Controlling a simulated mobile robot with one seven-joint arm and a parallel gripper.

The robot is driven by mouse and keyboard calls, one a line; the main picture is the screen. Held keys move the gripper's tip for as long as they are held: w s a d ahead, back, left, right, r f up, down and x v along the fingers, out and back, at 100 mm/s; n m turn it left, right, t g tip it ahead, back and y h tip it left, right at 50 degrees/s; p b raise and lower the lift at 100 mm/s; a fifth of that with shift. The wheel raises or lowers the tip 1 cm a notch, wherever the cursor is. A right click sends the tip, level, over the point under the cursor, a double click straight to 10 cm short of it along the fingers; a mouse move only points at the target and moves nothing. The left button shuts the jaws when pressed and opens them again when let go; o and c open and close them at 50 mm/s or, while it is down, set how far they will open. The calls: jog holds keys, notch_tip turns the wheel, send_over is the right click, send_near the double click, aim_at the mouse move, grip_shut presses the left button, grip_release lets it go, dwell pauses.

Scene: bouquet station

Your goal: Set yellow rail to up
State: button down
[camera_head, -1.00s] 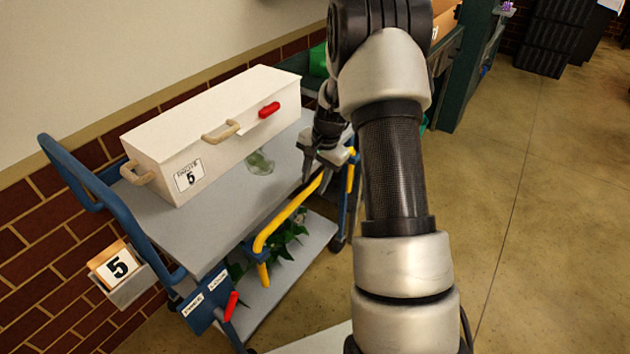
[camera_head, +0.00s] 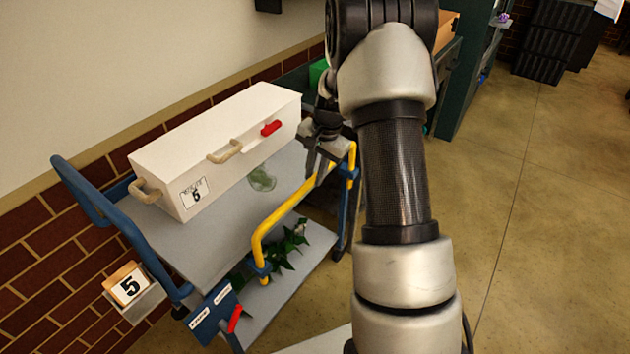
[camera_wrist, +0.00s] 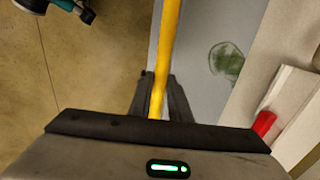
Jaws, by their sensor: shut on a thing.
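The yellow rail (camera_head: 282,212) runs along the near long side of the blue and grey cart (camera_head: 196,248). In the head view it stands a little above the cart's top shelf. My gripper (camera_head: 318,174) is at the rail's far part, shut on it. In the wrist view the rail (camera_wrist: 166,60) runs straight down between the dark fingers (camera_wrist: 158,103). My arm hides part of the cart's far right end.
A white box (camera_head: 228,140) with tan handles and a red latch (camera_head: 271,128) stands on the top shelf, beside a green translucent patch (camera_head: 262,180). Green leaves (camera_head: 285,250) lie on the lower shelf. Open floor lies to the right.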

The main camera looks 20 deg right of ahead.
notch_tip(320, 180, up, 5)
jog(key=shift+f+p, duration=0.1)
jog(key=shift+p, duration=0.75)
jog(key=shift+w, duration=0.15)
jog(key=c, duration=1.8)
grip_release()
jog(key=shift+o, duration=0.8)
jog(key=s+d+r+p, duration=0.2)
jog(key=s+r, duration=0.1)
jog(key=r, duration=1.4)
